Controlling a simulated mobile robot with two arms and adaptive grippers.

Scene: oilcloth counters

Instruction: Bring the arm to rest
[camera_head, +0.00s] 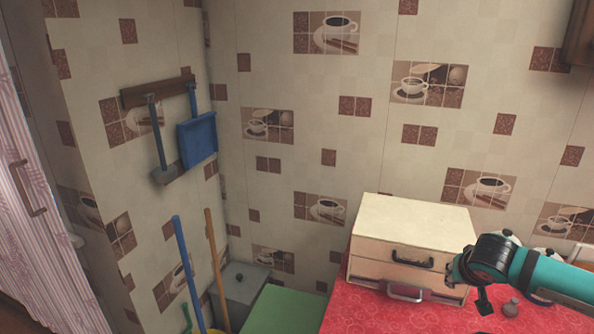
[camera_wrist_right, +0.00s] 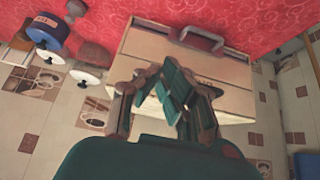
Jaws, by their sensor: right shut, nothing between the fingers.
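My right arm comes in from the right in the head view, and my right gripper (camera_head: 470,280) is in front of the right side of a cream drawer box. In the right wrist view the gripper (camera_wrist_right: 172,88) has its fingers shut and empty, in front of the same box. I cannot tell whether the fingers touch the box. My left gripper is not in view.
The cream two-drawer box (camera_head: 410,222) stands on the red patterned counter (camera_head: 345,318); it also shows in the right wrist view (camera_wrist_right: 160,48). Several jars stand beside it, such as a blue one (camera_wrist_right: 46,30). A green surface (camera_head: 285,312) and grey bin (camera_head: 240,285) lie left.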

